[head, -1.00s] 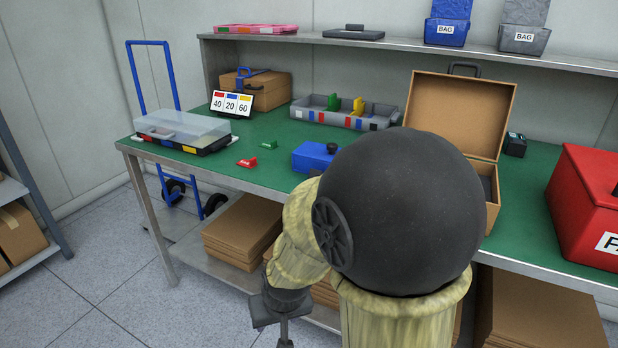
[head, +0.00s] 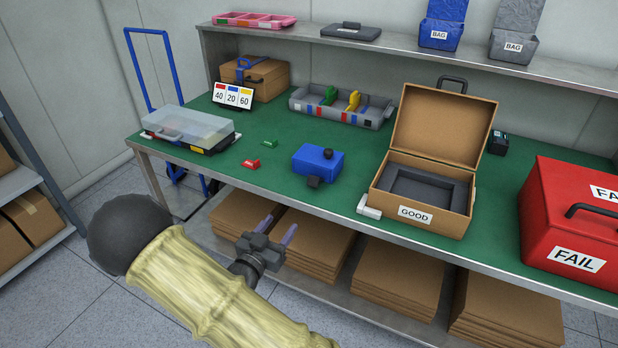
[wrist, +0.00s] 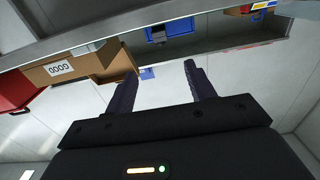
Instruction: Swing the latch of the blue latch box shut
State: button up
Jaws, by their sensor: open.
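The blue latch box (head: 318,162) stands on the green bench top, with a black knob (head: 328,153) on its lid. A dark latch piece (head: 314,181) juts out from its front side, low and towards the bench edge. The blue box also shows at the top of the wrist view (wrist: 182,25), with a dark part (wrist: 156,35) on its face. My gripper (head: 279,227) is open and empty. It is in front of the bench, apart from the box and nearer the camera. Its fingers (wrist: 157,82) point towards the bench in the wrist view.
An open cardboard GOOD case (head: 424,222) stands right of the box, and a red FAIL case (head: 565,215) further right. Small red (head: 251,164) and green (head: 269,142) pieces lie left. A divided grey tray (head: 318,112) is behind. The bench's metal front edge (head: 270,196) lies between gripper and box.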

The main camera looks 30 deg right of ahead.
aim_at(313, 182)
jog(key=shift+d, duration=0.15)
jog(key=x, duration=1.7)
jog(key=shift+w+d+f, duration=0.1)
jog(key=shift+d, duration=0.2)
jog(key=shift+c, duration=0.4)
jog(key=c, duration=0.9)
